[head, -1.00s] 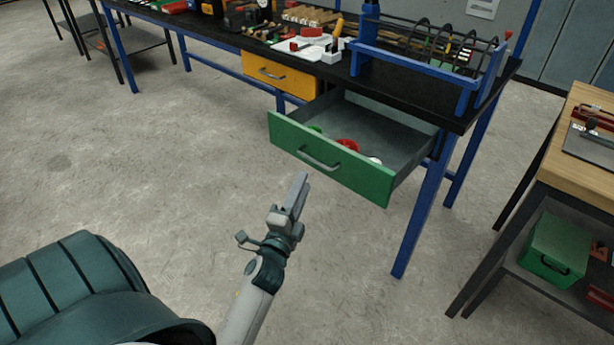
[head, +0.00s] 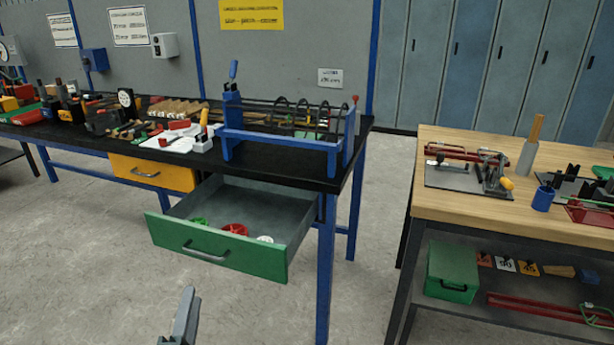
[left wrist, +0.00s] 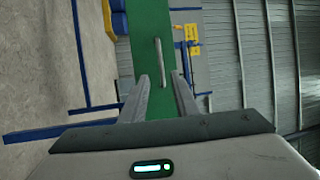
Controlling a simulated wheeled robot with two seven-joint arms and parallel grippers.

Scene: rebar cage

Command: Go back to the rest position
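My left gripper (head: 188,306) shows at the bottom edge of the head view, in front of the green drawer (head: 262,256) and apart from it. In the left wrist view the two fingers (left wrist: 160,98) stand apart with nothing between them; the drawer front (left wrist: 148,30) and its grey handle (left wrist: 160,62) lie beyond. The drawer is pulled out and holds green, red and white round items. The rebar cage with dark rings (head: 300,118) sits in a blue frame (head: 278,140) on the black bench. My right gripper is not in view.
A yellow drawer (head: 165,173) is shut beside the green one. The black bench (head: 195,163) carries tools and parts. A wooden-topped table (head: 450,199) stands at right, with a green box (head: 452,270) on its shelf. Floor is clear between bench and table.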

